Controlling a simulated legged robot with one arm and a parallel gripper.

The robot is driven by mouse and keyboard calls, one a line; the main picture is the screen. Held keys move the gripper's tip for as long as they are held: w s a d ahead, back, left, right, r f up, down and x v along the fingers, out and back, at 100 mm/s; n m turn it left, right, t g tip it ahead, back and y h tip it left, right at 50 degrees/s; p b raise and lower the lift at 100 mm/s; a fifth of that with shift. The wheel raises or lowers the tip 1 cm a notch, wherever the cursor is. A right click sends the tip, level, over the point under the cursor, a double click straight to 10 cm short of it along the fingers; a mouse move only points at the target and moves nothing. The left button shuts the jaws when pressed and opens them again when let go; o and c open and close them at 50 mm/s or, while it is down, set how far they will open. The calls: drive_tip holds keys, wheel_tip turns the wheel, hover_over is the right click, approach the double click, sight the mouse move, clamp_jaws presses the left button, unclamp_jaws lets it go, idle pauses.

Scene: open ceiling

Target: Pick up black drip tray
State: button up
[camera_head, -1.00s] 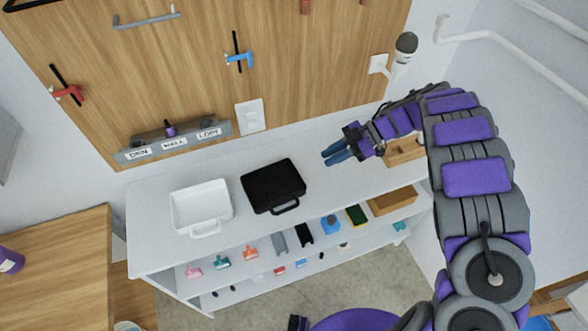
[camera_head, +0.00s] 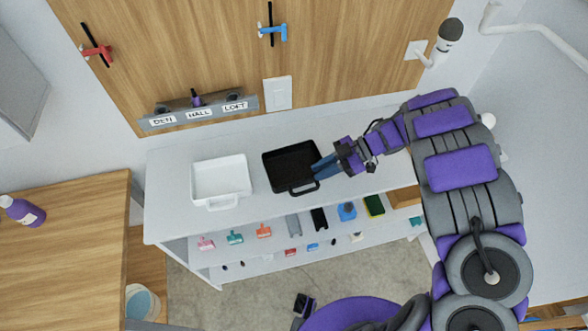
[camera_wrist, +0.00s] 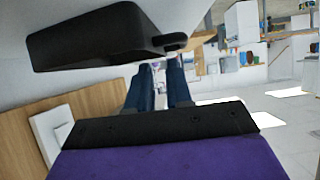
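The black drip tray (camera_head: 283,156) lies on the white shelf top in the head view, with its handle (camera_head: 303,187) toward the front. My gripper (camera_head: 316,168) is at its right side, and the blue fingertips overlap the tray's right edge in the picture. In the wrist view the tray (camera_wrist: 95,38) is dark and close at the upper left, with the handle (camera_wrist: 172,42) at its right end. The two fingers (camera_wrist: 160,75) show a gap between them and hold nothing. I cannot tell whether a fingertip touches the tray.
A white tray (camera_head: 220,178) stands left of the black one on the shelf top (camera_head: 170,205). Brushes and a sponge (camera_head: 374,205) lie on the lower shelf. A wooden panel with a switch plate (camera_head: 278,93) rises behind. The shelf top's left end is clear.

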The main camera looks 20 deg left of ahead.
sight(303, 180)
drive_tip(key=shift+s+a+f, duration=0.2)
drive_tip(key=shift+a+f, duration=0.05)
drive_tip(key=shift+f, duration=0.05)
drive_tip(key=b+x, duration=0.1)
drive_tip(key=x, duration=0.2)
drive_tip(key=shift+a, duration=0.1)
drive_tip(key=shift+s+a+f, duration=0.15)
drive_tip(key=shift+a+f, duration=0.05)
drive_tip(key=shift+a, duration=0.45)
drive_tip(key=shift+d, duration=0.35)
clamp_jaws()
drive_tip(key=shift+a, duration=0.2)
